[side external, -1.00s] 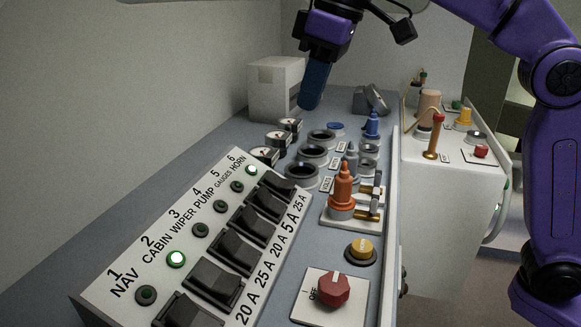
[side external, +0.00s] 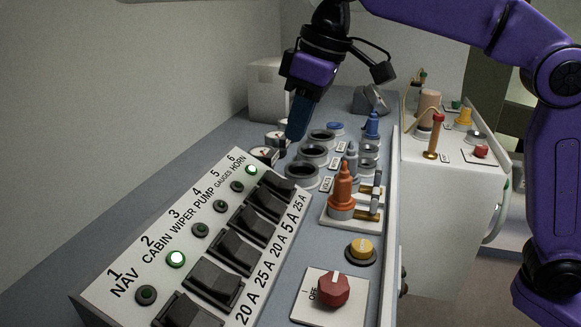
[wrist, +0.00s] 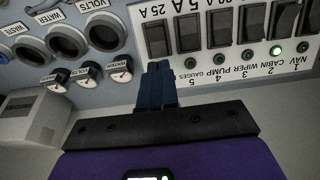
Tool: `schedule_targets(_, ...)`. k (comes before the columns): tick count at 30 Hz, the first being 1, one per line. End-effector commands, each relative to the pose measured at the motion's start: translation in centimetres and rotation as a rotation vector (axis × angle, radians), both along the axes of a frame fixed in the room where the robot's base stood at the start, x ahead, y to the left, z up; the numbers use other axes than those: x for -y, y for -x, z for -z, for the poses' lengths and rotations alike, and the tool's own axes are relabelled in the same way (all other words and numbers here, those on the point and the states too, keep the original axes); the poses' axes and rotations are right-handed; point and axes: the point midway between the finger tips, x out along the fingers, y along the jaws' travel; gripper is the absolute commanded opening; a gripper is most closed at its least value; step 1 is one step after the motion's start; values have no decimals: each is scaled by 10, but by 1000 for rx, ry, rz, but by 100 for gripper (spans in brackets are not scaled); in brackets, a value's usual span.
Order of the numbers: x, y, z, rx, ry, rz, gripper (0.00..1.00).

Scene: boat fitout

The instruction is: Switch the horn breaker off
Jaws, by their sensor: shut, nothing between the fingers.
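The breaker panel (side external: 130,262) is a sloped white box with a row of black rockers, numbered 1 to 6. The horn breaker (side external: 278,186) is the black rocker at its far end, number 6. The green horn light (side external: 252,169) beside it is lit. In the wrist view the horn breaker (wrist: 155,38) stands just past my fingertips; its light and label are hidden behind the fingers. My gripper (side external: 292,136), with blue fingers shut and empty, points down near the small gauges behind the panel's far end, apart from the rocker. It also shows in the wrist view (wrist: 158,66).
The cabin light (side external: 176,259) is also lit green. The gauges breaker (side external: 265,203) sits close beside the horn one. Small round gauges (side external: 264,155), large dark-faced gauges (side external: 303,176) and an orange-topped part (side external: 342,187) stand nearby. A white box (side external: 267,92) is behind.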

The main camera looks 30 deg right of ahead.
Motion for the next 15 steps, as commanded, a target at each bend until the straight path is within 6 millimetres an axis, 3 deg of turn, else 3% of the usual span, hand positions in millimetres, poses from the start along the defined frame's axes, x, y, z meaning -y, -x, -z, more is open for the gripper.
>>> schedule_targets(6, -8, -8, 41, -4, 3, 1, 0)
schedule_targets(15, -9, -9, 76, -1, 3, 0, 0)
